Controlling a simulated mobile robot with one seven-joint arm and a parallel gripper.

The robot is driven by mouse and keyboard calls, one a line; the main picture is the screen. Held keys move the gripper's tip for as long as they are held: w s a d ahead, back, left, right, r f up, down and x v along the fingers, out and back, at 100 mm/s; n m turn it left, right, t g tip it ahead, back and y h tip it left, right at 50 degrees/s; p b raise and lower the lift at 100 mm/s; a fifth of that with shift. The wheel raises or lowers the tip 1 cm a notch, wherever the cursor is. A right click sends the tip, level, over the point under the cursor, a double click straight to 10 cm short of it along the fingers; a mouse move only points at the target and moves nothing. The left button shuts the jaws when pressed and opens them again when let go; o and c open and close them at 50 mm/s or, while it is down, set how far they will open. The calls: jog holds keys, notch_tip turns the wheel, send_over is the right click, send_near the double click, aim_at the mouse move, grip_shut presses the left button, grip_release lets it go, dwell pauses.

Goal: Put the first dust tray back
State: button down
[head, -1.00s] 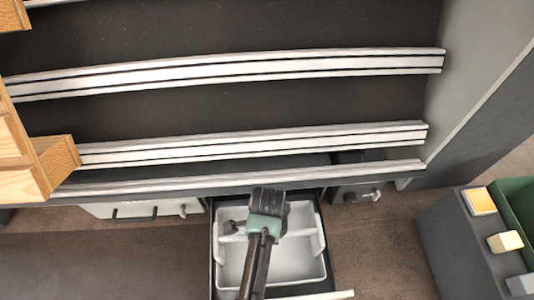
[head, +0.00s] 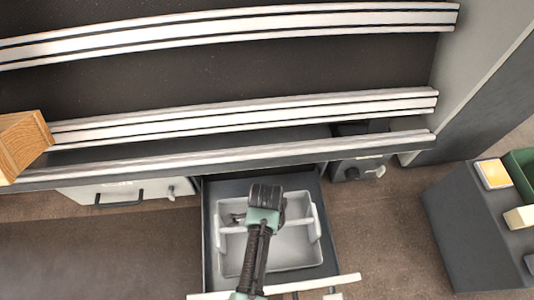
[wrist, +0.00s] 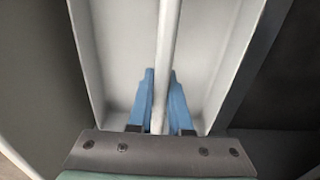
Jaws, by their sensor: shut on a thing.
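The dust tray (head: 290,248) is a light grey open box with a bar handle across its middle. In the head view it shows within the outline of an open dark drawer (head: 211,265) below the rails. My gripper (wrist: 161,103) is shut on the tray's bar (wrist: 168,45), with a blue finger on each side of it in the wrist view. In the head view my gripper and arm cover part of the tray and its bar. I cannot tell whether the tray rests on the drawer floor or hangs just above it.
Pale rails (head: 250,115) cross the dark gantry bed behind. A closed pale drawer front (head: 125,193) with a dark handle is left of the open drawer. A wooden block (head: 22,142) is at the left.

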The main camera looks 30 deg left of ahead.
jog(key=shift+f, duration=0.1)
jog(key=c, duration=0.8)
grip_release()
jog(key=shift+c, duration=0.2)
notch_tip(320, 180, up, 12)
jog(key=p, duration=0.8)
jog(key=shift+p, duration=0.3)
jog(key=shift+a, duration=0.1)
